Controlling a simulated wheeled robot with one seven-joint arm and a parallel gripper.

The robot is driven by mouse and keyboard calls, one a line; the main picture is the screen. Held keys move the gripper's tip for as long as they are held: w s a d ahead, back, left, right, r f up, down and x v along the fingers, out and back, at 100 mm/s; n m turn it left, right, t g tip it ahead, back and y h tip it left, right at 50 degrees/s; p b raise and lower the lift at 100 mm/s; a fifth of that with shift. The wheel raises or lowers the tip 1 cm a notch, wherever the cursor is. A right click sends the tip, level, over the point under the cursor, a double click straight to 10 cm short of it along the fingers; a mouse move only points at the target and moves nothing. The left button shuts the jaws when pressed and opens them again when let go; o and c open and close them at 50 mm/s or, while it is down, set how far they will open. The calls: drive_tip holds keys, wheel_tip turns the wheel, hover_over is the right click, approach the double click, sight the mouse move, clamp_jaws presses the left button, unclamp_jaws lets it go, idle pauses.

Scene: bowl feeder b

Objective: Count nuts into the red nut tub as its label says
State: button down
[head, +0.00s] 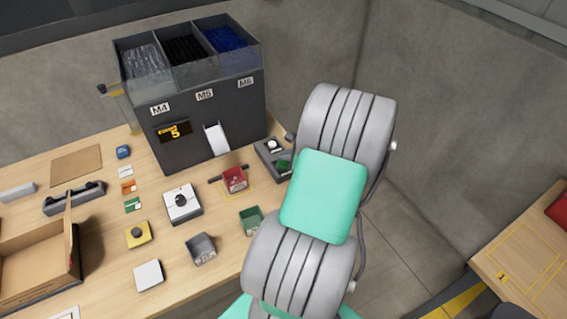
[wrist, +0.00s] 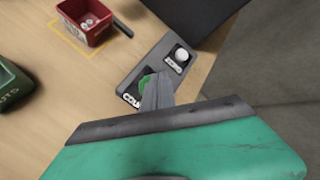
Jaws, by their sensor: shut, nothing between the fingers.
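The red nut tub (head: 235,183) stands below the feeder's chute (head: 216,139). In the wrist view the red tub (wrist: 78,32) holds a few pale nuts; its label is too small to read. The feeder's display (head: 174,131) shows a yellow 5. A control box (wrist: 133,72) beside the tub has a green button (wrist: 146,82) marked COUN, the rest hidden, and a white ZERO button (wrist: 181,55). My gripper (wrist: 158,82) is shut and empty, its tips over or at the green button, partly covering it. I cannot tell if they touch. My arm hides the gripper in the head view.
The feeder (head: 210,115) has M4, M5 and M6 bins. A green tub (head: 251,220) and grey tub (head: 201,248) stand in front. A white box with a black knob (head: 183,203), a yellow box (head: 138,235) and an open carton (head: 38,250) lie left.

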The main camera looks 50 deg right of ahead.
sight(286, 165)
drive_tip(key=shift+f, duration=0.1)
drive_tip(key=shift+f, duration=0.3)
drive_tip(key=shift+f+b, duration=0.35)
drive_tip(key=shift+f, duration=0.15)
idle(0.6)
drive_tip(key=shift+r, duration=0.1)
drive_tip(key=shift+r+p, duration=0.8)
drive_tip(key=shift+p, duration=0.05)
wheel_tip(286, 165, up, 5)
drive_tip(key=p, duration=0.4)
drive_tip(key=shift+p, duration=0.35)
idle(2.0)
